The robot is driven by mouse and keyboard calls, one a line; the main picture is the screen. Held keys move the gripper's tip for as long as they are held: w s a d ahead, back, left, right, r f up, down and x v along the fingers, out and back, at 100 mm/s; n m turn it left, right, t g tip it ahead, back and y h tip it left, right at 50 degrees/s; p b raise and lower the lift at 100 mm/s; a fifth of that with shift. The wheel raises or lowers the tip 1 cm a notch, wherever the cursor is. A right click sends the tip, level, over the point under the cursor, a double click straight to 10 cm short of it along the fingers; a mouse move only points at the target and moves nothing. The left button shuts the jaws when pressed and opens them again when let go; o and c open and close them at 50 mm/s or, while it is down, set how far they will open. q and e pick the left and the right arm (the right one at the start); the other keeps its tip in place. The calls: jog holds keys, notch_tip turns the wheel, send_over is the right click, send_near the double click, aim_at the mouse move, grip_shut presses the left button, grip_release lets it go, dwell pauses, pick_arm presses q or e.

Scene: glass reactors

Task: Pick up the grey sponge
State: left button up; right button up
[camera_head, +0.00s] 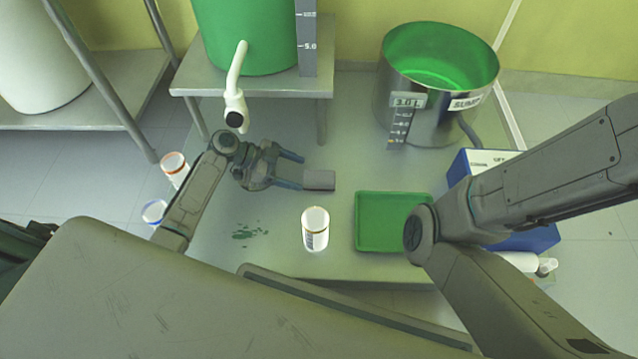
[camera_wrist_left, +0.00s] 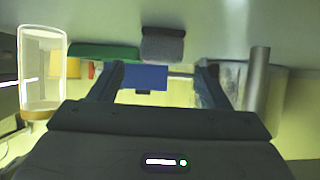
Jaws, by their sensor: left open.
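The grey sponge (camera_head: 320,180) is a small block lying on the grey table, left of the green tray. My left gripper (camera_head: 300,172) is open and empty. Its fingertips are close to the sponge's left end, with the lower finger seeming nearest; contact cannot be told. In the left wrist view, the sponge (camera_wrist_left: 162,45) shows beyond and between the open fingers of the left gripper (camera_wrist_left: 156,72). My right arm crosses the right side of the head view, but its gripper is out of frame.
A green spill (camera_head: 246,233) marks the table. A white tap (camera_head: 235,95) hangs behind my left gripper. A steel sump vessel (camera_head: 400,100) stands behind; a blue box (camera_head: 535,239) is right.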

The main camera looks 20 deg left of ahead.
aim_at(313, 176)
pick_arm(q)
jog(key=b+x, duration=0.3)
jog(key=x, duration=0.2)
jog(key=shift+w+d+b, duration=0.15)
jog(key=shift+d+b, duration=0.1)
jog(key=shift+b, duration=0.15)
jog(key=shift+d, duration=0.3)
jog(key=c, duration=1.1)
